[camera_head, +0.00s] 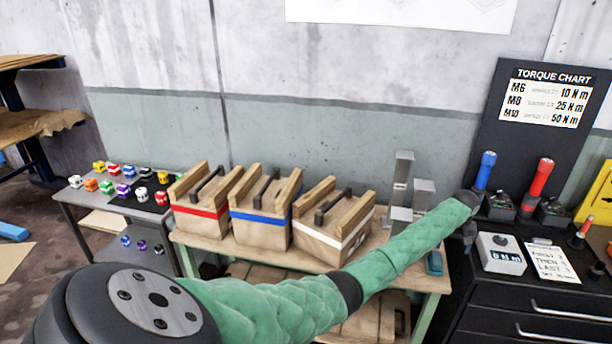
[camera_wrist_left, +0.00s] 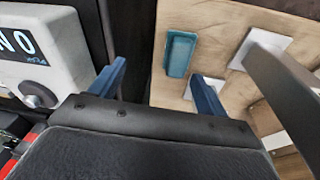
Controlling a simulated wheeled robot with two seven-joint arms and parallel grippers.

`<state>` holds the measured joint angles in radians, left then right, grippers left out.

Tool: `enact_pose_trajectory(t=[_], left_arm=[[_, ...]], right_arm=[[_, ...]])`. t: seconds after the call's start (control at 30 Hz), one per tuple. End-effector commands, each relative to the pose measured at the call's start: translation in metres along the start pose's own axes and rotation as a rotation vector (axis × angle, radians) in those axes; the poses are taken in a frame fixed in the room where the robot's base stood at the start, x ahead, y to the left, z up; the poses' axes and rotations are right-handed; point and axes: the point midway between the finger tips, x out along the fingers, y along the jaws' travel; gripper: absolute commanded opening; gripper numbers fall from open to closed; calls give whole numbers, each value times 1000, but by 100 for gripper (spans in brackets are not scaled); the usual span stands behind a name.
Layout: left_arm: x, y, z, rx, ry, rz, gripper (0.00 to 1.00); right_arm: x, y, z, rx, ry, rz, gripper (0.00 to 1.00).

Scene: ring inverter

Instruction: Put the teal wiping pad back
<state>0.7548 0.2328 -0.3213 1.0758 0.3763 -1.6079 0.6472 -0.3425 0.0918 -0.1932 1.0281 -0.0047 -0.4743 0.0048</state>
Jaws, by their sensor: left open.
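The teal wiping pad (camera_head: 434,263) is on the wooden bench top (camera_head: 385,270), close to its right edge, beside the grey metal stands. In the left wrist view the pad (camera_wrist_left: 180,53) shows beyond the fingers, apart from them, near the bench edge. My left gripper (camera_head: 468,232) hangs over the gap between the bench and the black cabinet, partly hidden by its own wrist in the head view. Its two blue fingers (camera_wrist_left: 162,80) are apart with nothing between them. My right gripper is not in view.
Grey metal stands (camera_head: 402,180) rise just left of the pad. Three wooden blocks with red, blue and white stripes (camera_head: 345,222) fill the bench's left and middle. The black cabinet (camera_head: 540,300) at right holds a white meter box (camera_head: 500,255) and torque tools (camera_head: 541,177).

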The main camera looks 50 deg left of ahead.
Motion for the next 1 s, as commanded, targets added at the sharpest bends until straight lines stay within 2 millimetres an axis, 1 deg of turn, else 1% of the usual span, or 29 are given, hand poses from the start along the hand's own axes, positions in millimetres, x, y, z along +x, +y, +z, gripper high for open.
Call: enact_pose_trajectory(t=[0.03,0.17,0.3,0.4,0.5,0.73,0.83,0.93,1.0], left_arm=[[4,9,14,36,39,32,76],[-1,32,45,134,161,120,76],[-16,53,83,231,300,218,76],[-32,62,107,284,391,276,76],[-46,67,127,323,462,321,76],[-74,72,162,380,581,393,76],[-80,71,174,396,618,411,76],[-78,68,185,409,643,422,76],[-72,65,192,416,654,425,76]], right_arm=[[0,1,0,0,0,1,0],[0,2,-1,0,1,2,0],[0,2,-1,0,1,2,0],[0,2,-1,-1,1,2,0],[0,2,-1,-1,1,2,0],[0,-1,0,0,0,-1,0],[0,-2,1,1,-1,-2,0],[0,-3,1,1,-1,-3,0],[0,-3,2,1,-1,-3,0]])
